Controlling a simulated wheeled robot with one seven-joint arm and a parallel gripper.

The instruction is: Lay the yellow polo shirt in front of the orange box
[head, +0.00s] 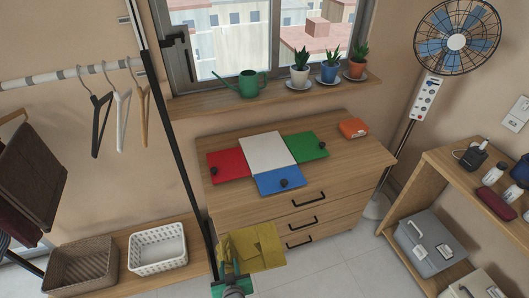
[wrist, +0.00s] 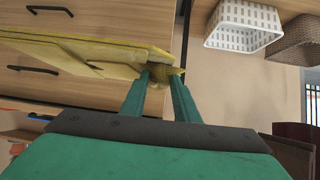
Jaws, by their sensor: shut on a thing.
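The yellow polo shirt (head: 254,245), folded flat, is held in the air in front of the dresser drawers. My gripper (head: 232,272) is shut on its near left edge in the head view. In the wrist view the two green fingers (wrist: 158,92) pinch a corner of the shirt (wrist: 95,57), which sticks out level to the left. The small orange box (head: 353,128) lies at the right end of the dresser top (head: 345,155). Bare wood lies in front of the box. The lower part of my gripper is cut off in the head view.
Potted plants and a watering can (head: 250,84) stand on the sill. A black pole (head: 180,150) rises left of the dresser. A white basket (head: 157,249) sits on a low bench.

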